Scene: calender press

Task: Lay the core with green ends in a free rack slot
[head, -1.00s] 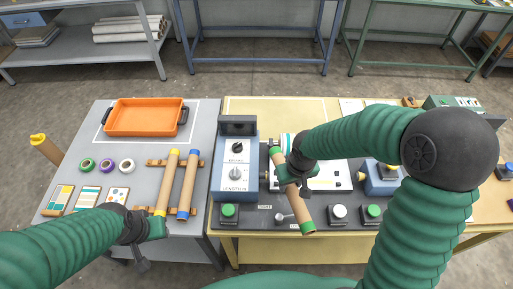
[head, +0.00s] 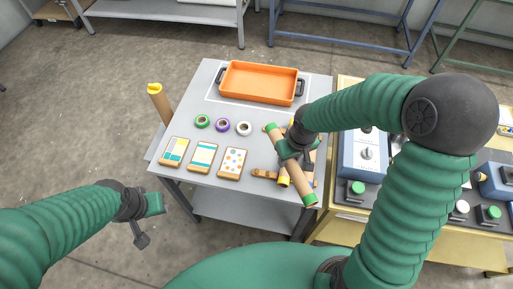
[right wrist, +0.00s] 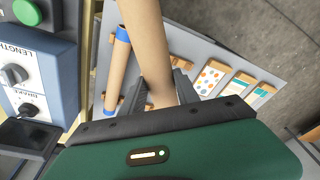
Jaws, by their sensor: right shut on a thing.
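The tan core with green ends (head: 304,188) is held slantwise by my right gripper (head: 291,150), above the rack on the grey table. In the right wrist view the core (right wrist: 147,35) passes between the fingers (right wrist: 165,92). The wooden rack (head: 264,174) is partly hidden by the core and my arm; its front rail shows bare left of the yellow-ended core (head: 284,181). The blue-ended core (right wrist: 115,75) shows in the right wrist view. My left gripper (head: 148,218) hangs left of the table, away from the rack; its jaw opening is unclear.
An orange tray (head: 262,83) stands at the back of the grey table (head: 205,80). Green, purple and white tape rolls (head: 222,125) and several sample cards (head: 203,156) lie left of the rack. The blue control unit (head: 362,155) stands to the right.

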